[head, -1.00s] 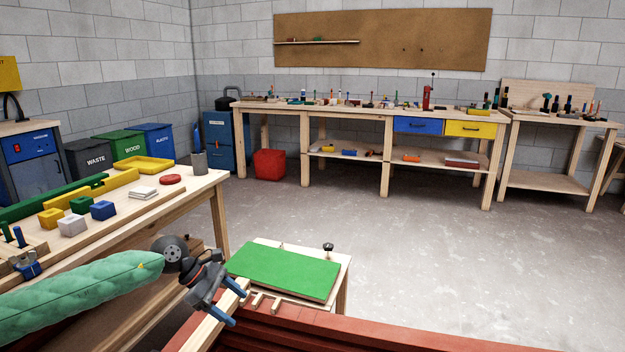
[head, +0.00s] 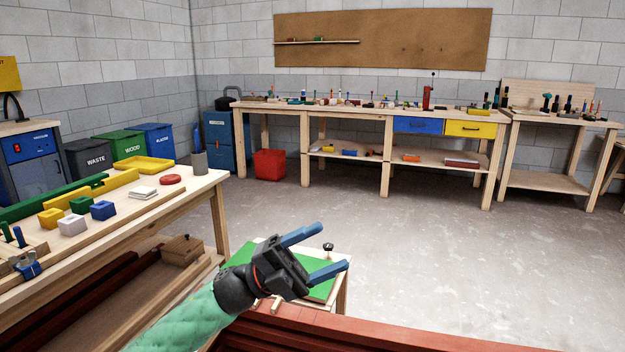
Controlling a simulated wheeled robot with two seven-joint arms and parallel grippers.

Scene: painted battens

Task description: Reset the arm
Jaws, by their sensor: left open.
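My left arm, in a green quilted sleeve, comes in from the bottom left of the head view. My left gripper (head: 322,251) has two blue fingers spread apart, with nothing between them. It is in front of a small table with a green top (head: 240,256) and covers much of that top. My right gripper is not in view.
A workbench (head: 150,193) at left holds yellow and green battens, blocks and a red disc (head: 170,179). Red battens (head: 330,328) lie along the bottom edge. A long bench (head: 350,113) stands at the back wall. The floor (head: 440,260) at right is clear.

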